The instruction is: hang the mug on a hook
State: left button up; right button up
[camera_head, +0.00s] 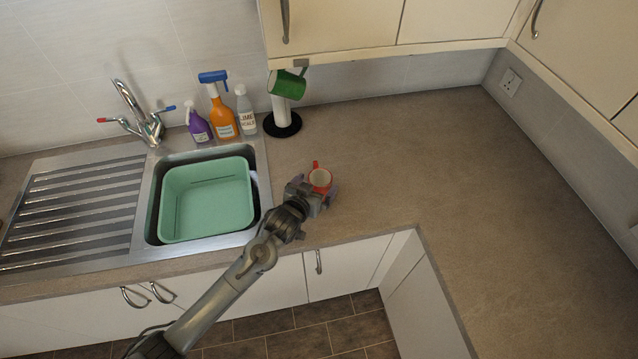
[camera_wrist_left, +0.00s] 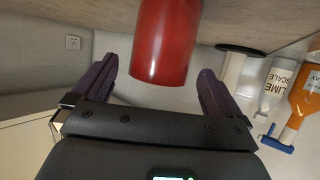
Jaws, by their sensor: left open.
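A red mug (camera_head: 319,178) stands upright on the worktop, right of the sink; its handle points to the back. My left gripper (camera_head: 315,191) is open, with one finger on each side of the mug. In the left wrist view, the red mug (camera_wrist_left: 164,42) lies between the two purple fingers (camera_wrist_left: 160,90), with gaps visible on both sides. Any free hooks are hard to make out. My right gripper is out of view.
Spray and descaler bottles (camera_head: 222,115) stand behind the sink, which holds a green basin (camera_head: 207,200). The wall cabinet (camera_head: 345,25) overhangs the back. The worktop (camera_head: 430,170) to the right is clear.

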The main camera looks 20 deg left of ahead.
aim_at(325, 175)
pick_arm(q)
jog(key=shift+p+x, duration=0.45)
jog(key=shift+x, duration=1.8)
jog(key=shift+c, duration=0.3)
jog(key=c, duration=1.2)
jog(key=shift+r, duration=0.1)
jog(key=shift+c, duration=0.4)
jog(key=shift+r, duration=0.1)
